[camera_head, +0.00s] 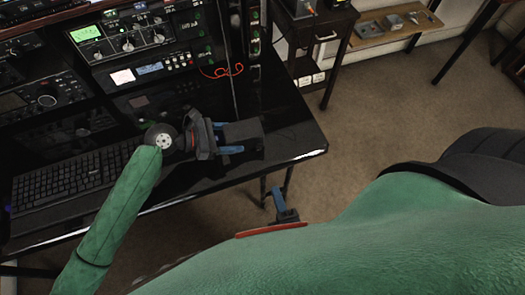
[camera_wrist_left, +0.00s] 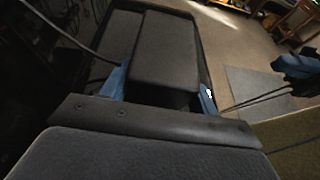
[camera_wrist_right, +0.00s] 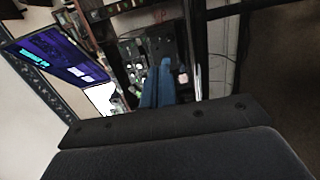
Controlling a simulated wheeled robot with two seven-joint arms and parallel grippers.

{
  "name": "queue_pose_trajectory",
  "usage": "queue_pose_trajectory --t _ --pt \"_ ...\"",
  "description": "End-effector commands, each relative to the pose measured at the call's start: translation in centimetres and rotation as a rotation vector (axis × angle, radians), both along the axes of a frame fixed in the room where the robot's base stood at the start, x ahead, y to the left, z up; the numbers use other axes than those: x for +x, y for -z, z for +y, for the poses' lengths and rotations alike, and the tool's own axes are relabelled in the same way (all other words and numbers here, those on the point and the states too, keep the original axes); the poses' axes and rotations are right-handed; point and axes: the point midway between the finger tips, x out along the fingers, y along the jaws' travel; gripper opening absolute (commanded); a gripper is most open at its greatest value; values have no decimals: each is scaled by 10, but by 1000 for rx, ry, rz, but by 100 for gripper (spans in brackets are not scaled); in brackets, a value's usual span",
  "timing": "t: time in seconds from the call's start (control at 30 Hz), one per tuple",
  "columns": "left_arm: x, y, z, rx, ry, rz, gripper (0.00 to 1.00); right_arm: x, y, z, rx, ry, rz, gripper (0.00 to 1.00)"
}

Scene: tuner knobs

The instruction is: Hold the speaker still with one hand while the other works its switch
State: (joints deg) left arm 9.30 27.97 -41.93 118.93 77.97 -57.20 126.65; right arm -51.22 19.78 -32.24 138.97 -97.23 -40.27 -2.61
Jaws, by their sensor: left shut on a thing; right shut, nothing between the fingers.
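The speaker (camera_head: 243,132) is a black box near the right end of the black desk. It also fills the upper middle of the left wrist view (camera_wrist_left: 178,48). My left gripper (camera_head: 230,138) is shut on it, with one blue finger on each side. My right gripper (camera_head: 280,198) is shut and empty, in front of the desk's front edge and apart from the speaker. Its blue fingers lie together in the right wrist view (camera_wrist_right: 157,84). I cannot make out the speaker's switch in any view.
A keyboard (camera_head: 70,185) lies on the desk (camera_head: 290,140) left of my left gripper. Racks of radio gear (camera_head: 130,35) stand behind, with a red cable (camera_head: 222,72). A dark side table (camera_head: 318,25) stands at the back. Open carpet lies right of the desk.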

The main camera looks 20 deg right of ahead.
Motion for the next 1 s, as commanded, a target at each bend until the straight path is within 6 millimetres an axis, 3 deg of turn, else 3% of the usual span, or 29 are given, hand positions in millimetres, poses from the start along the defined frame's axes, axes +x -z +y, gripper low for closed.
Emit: queue_pose_trajectory --t 0.27,1.0 --pt "0 -1 0 -1 0 0 40 16 2 -1 2 2 -2 0" --pt "0 -1 0 -1 0 -1 40 112 13 -9 1 1 -2 0"
